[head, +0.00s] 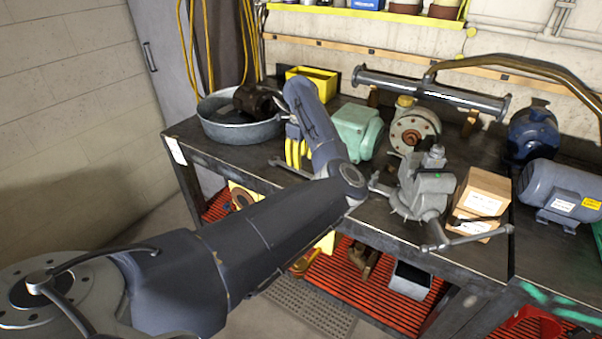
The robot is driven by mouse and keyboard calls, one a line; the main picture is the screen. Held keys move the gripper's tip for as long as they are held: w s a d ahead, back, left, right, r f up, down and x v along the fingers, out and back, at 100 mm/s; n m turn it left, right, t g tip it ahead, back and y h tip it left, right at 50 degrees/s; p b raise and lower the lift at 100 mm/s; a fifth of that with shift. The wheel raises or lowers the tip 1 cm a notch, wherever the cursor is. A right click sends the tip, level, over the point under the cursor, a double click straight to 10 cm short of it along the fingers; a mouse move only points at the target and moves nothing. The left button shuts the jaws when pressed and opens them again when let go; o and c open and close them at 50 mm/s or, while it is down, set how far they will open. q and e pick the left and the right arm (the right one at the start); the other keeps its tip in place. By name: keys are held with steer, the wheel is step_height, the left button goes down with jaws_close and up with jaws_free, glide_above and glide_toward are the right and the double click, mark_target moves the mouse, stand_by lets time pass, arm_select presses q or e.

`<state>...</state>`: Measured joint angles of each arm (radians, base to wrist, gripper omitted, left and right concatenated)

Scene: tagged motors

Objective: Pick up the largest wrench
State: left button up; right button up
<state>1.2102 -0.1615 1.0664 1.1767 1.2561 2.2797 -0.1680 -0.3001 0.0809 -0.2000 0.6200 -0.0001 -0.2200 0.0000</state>
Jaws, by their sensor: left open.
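My left arm reaches in from the lower left and bends back over the bench. My left gripper (297,158), with yellow fingers, hangs open over the bench, partly behind the arm. A thin grey bar-like tool (291,169), which may be a wrench, lies on the bench just below the fingers. I cannot tell whether they touch it. A small dark tool (478,218) lies by the cardboard box; I cannot tell if it is a wrench. No wrench is clear enough to compare sizes. My right gripper is not in view.
A grey vise (424,187) with a long handle stands at the bench's front edge. Behind are a metal tub (228,127), a green motor (357,128), a grey pipe (430,92), a blue motor (532,133) and a grey-blue motor (562,193). A cardboard box (482,195) stands beside the vise.

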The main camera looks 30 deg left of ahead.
mark_target(301, 171)
arm_select(q)
steer(key=shift+f, duration=2.55)
jaws_close()
